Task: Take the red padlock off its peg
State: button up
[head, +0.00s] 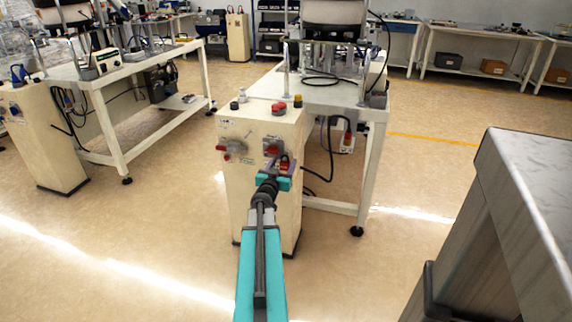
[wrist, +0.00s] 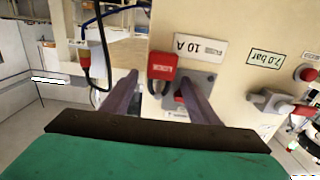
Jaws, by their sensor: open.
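The red padlock (wrist: 163,66) shows in the wrist view between my two fingers, its red body toward the top and a dark shackle below it. It is by the front of a cream cabinet; the peg is not clearly visible. My gripper (wrist: 160,68) is open, one finger on each side of the padlock, with gaps on both sides in the picture. I cannot tell whether the fingertips reach its depth. In the head view the red padlock (head: 285,167) shows just beyond my gripper (head: 278,175), partly hidden by it.
The cream cabinet (head: 245,190) also carries a red-handled rotary switch (head: 271,148), a red-handled valve (head: 231,150) and top buttons (head: 279,108). In the wrist view a switch (wrist: 180,97) is partly behind my right finger. A grey-topped bench (head: 530,190) stands at right.

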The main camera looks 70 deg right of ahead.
jog(key=c, duration=1.2)
jog(key=shift+o, duration=0.2)
jog(key=shift+w+r+p, duration=0.1)
jog(key=shift+r+p, duration=0.25)
jog(key=shift+p, duration=0.3)
